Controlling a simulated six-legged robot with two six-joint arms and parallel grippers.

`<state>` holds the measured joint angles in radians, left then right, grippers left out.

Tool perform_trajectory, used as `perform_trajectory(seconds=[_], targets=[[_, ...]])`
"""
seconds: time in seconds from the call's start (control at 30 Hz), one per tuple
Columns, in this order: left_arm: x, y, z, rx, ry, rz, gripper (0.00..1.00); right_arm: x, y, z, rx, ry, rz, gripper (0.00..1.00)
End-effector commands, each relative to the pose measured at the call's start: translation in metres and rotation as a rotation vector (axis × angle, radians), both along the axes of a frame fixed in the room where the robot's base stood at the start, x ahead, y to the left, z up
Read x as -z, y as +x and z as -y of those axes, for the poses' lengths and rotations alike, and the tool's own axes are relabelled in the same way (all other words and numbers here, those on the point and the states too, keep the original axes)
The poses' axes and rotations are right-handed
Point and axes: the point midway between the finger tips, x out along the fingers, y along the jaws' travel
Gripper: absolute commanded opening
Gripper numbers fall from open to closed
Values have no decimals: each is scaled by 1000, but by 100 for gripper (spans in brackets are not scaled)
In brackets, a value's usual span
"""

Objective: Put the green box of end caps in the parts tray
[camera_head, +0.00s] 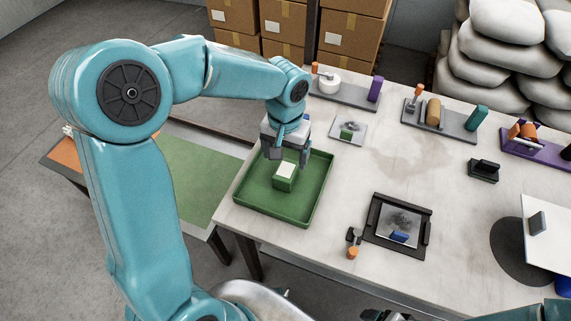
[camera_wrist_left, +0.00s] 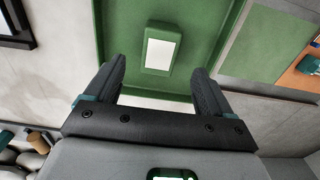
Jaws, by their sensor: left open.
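The green box of end caps (camera_head: 284,178), with a white label on top, sits inside the green parts tray (camera_head: 309,210) near its middle. The tray lies at the left end of the table. My left gripper (camera_head: 287,158) is open above the box and apart from it. In the left wrist view the box (camera_wrist_left: 160,50) shows beyond the two spread fingers of the gripper (camera_wrist_left: 157,90), with nothing between them. The tray floor (camera_wrist_left: 122,45) shows around the box.
A small plate with a green piece (camera_head: 348,130) lies right of the tray. A black-framed panel (camera_head: 398,225) and small orange and dark parts (camera_head: 353,245) lie to the front right. Several fixtures (camera_head: 440,118) line the back. The table's middle is clear.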

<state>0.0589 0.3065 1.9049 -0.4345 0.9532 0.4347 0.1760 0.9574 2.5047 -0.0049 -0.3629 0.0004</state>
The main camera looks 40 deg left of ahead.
Motion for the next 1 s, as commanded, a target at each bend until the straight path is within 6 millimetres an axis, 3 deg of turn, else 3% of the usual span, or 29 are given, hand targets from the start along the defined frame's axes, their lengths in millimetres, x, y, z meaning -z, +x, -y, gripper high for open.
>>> perform_trajectory(seconds=[0.1,0.3,0.87,1.0], targets=[[-26,0,0,-1,-1,3,83,-2,0,0,0,0,0,79],[-48,0,0,0,-1,0,83,-3,0,0,0,0,0,79],[-51,0,0,0,0,-1,83,-4,0,0,0,0,0,79],[-65,0,0,0,0,-1,83,-18,0,0,0,0,0,79]])
